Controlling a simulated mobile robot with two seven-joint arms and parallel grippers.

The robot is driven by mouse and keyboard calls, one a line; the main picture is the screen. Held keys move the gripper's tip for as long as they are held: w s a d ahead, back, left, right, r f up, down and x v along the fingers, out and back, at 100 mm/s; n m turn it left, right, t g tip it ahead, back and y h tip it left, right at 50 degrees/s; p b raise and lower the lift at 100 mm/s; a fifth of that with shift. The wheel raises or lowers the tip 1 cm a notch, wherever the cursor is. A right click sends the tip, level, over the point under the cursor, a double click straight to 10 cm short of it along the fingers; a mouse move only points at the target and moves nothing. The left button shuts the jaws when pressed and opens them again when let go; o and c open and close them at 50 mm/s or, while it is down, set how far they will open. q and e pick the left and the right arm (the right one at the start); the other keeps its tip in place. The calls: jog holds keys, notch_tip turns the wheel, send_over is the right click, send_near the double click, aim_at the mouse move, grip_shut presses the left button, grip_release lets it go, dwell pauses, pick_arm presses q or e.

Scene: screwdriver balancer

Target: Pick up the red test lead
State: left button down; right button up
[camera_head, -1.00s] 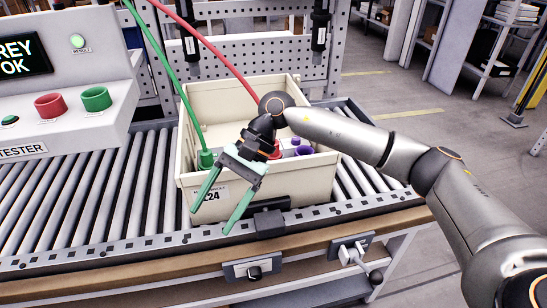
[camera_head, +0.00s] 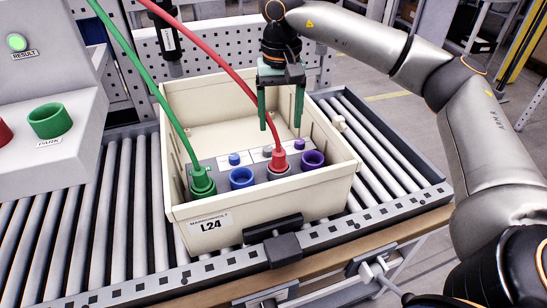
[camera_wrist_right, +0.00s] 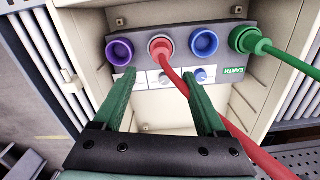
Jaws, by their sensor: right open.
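The red test lead (camera_head: 278,158) has its plug end in a socket of the panel inside the cream bin, and its cable rises up to the left. In the right wrist view the red plug (camera_wrist_right: 161,47) sits between the purple and blue sockets. My right gripper (camera_head: 282,125) hangs over the bin just above and behind the red plug, fingers pointing down. It is open and empty; in the right wrist view its green fingers (camera_wrist_right: 163,95) lie on either side of the red cable, short of the plug. My left gripper is not in view.
A green lead (camera_head: 201,180) is plugged in at the panel's left. A blue socket (camera_head: 241,178) and a purple socket (camera_head: 312,159) flank the red plug. The cream bin (camera_head: 345,172) has raised walls and stands on a roller conveyor (camera_head: 95,215). A tester with a green park cup (camera_head: 50,120) is at left.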

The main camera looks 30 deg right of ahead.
aim_at(279, 151)
notch_tip(279, 151, down, 4)
jog(key=shift+s+f, duration=0.15)
jog(key=shift+f, duration=0.1)
jog(key=shift+a+f, duration=0.15)
jog(key=shift+f, duration=2.8)
grip_shut()
